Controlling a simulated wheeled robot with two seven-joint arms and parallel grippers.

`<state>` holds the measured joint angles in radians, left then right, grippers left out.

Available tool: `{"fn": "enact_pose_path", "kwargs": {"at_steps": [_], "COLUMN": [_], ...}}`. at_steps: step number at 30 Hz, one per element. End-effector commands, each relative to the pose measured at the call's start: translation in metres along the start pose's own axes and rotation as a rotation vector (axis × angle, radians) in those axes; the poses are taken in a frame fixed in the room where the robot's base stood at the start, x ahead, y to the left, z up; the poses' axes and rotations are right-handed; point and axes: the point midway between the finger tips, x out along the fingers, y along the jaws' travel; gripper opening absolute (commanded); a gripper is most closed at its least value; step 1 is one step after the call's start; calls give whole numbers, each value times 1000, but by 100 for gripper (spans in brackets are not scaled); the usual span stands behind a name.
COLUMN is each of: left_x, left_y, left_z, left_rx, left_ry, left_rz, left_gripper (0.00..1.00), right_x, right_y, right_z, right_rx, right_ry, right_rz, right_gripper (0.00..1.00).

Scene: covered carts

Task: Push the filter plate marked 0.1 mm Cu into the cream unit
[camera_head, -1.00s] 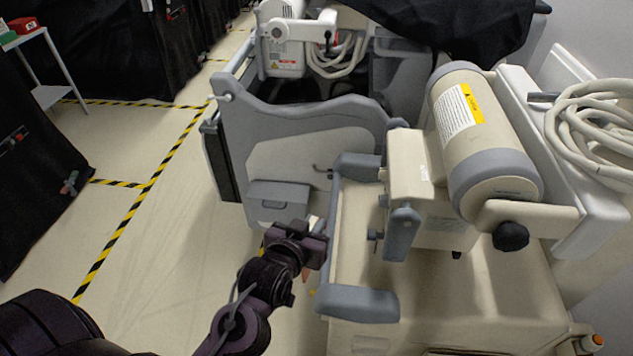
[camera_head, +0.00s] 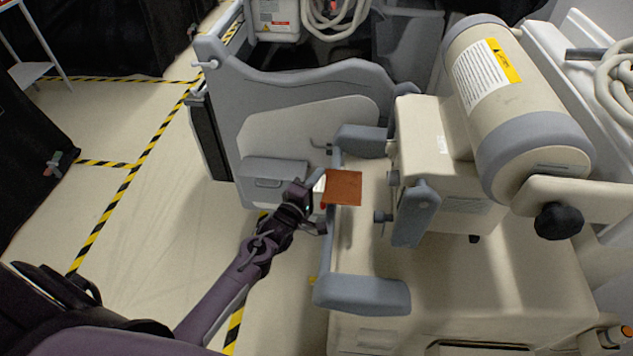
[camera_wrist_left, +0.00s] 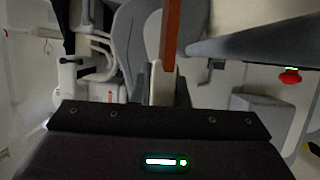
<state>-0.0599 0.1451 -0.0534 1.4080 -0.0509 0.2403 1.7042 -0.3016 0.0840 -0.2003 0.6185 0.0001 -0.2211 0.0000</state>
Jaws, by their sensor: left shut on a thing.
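A copper-coloured filter plate (camera_head: 344,187) is held out flat in front of my left gripper (camera_head: 318,195), which is shut on its near edge. No marking can be read on it. In the left wrist view the plate (camera_wrist_left: 170,35) shows edge-on as a narrow brown strip above the gripper. The cream unit (camera_head: 433,140) with its large cylinder (camera_head: 520,115) stands to the right of the plate, on the cream cart. The plate is apart from the unit, over the grey rail at the cart's left side. My right gripper is not in view.
A grey handle bar (camera_head: 362,294) runs along the cream cart's front left edge. A grey cart (camera_head: 300,130) stands behind. A grey lever (camera_head: 415,213) and a dark knob (camera_head: 558,222) stick out from the unit.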

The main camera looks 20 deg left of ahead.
Motion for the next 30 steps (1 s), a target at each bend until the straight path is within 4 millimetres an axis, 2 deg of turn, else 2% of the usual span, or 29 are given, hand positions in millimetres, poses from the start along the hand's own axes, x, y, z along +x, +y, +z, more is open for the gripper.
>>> {"fn": "enact_pose_path", "kwargs": {"at_steps": [10,30], "left_x": [-2,19], "left_y": [2,0], "left_z": [1,51], "left_rx": [0,2], "left_ry": [-4,-4], "left_rz": [0,0], "left_gripper": [0,0], "right_x": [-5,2], "right_y": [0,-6], "right_z": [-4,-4], "right_rx": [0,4], "right_ry": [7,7], "right_rz": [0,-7], "right_gripper": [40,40]}}
